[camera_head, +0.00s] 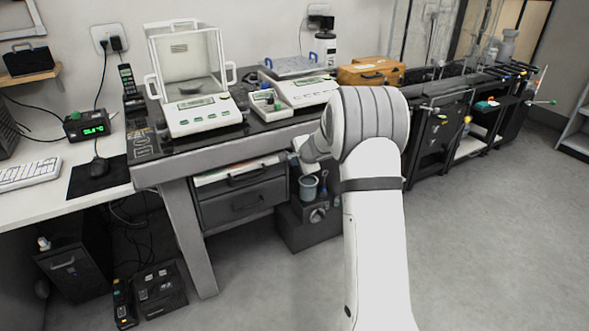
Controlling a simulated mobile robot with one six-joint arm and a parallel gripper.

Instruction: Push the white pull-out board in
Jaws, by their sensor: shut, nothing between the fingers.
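The white pull-out board (238,171) shows as a thin pale slab under the edge of the weighing table (225,152), just above the grey drawers. It sticks out a little past the drawer fronts, and its right end is close to my arm. My gripper (303,155) is small in the view, at the right end of the board, beside the table's front edge. It is shut and empty. My arm covers part of the area behind it, and I cannot tell whether the gripper touches the board.
Two grey drawers (243,203) with dark handles sit under the board. A dark box (300,232) with a blue-grey cup (309,188) stands to their right. Balances (205,116) stand on the tabletop. A table leg (190,235) is at left. The floor in front is clear.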

